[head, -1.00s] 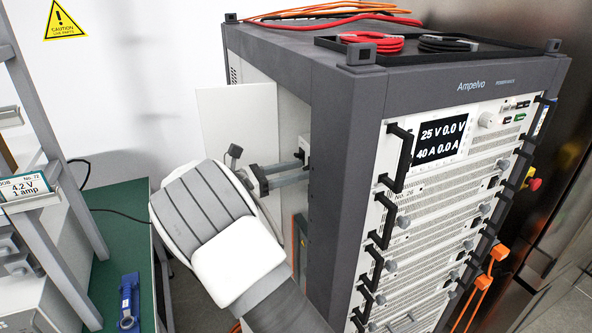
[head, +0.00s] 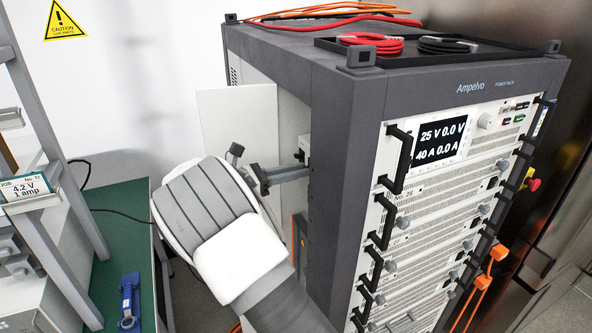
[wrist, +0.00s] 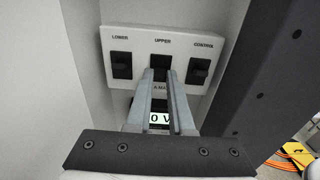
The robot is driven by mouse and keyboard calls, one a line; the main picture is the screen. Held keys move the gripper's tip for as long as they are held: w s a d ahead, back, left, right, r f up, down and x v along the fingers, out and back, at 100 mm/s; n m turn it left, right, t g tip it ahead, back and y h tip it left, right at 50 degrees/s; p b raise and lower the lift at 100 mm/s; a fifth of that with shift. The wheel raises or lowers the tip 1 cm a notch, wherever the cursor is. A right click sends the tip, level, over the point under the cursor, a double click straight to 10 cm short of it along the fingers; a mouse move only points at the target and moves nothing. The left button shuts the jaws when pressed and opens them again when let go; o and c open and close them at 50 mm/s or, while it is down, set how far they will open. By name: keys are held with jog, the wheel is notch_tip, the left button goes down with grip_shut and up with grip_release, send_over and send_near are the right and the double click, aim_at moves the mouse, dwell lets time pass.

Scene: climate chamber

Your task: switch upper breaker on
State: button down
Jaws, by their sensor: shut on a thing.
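In the wrist view a white breaker panel (wrist: 181,49) carries three dark switches in a row. The lower breaker (wrist: 121,66) is on the left, the upper breaker (wrist: 157,61) in the middle, and the control breaker (wrist: 197,71) on the right. My gripper (wrist: 160,77) is shut on the upper breaker's lever, and its fingers hide most of that switch. I cannot tell the lever's position. In the head view my gripper (head: 304,169) reaches into the open side of the grey rack (head: 345,130); the breakers are hidden there.
An open white door panel (head: 238,135) stands behind my gripper, and the rack's dark post is close on its right. A small display (wrist: 160,118) shows partly below the breakers. A green bench (head: 115,235) with a blue tool (head: 129,300) is at left.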

jog(key=shift+w+d+r+g+y+p, duration=0.1)
jog(key=shift+r+g+y+p, duration=0.4)
jog(key=shift+y+p, duration=1)
jog(key=shift+d+r+g+y+p, duration=0.15)
jog(key=shift+r+g+y+p, duration=0.55)
jog(key=shift+p, duration=1.35)
jog(key=shift+w+d+r+g+y+p, duration=0.15)
jog(key=shift+g+y+p, duration=0.15)
jog(key=shift+y+p, duration=1.3)
jog(key=shift+s, duration=0.1)
jog(key=shift+f, duration=0.1)
jog(key=c, duration=0.8)
grip_release()
jog(key=b+v, duration=0.1)
jog(key=v, duration=1.6)
jog(key=shift+a, duration=0.35)
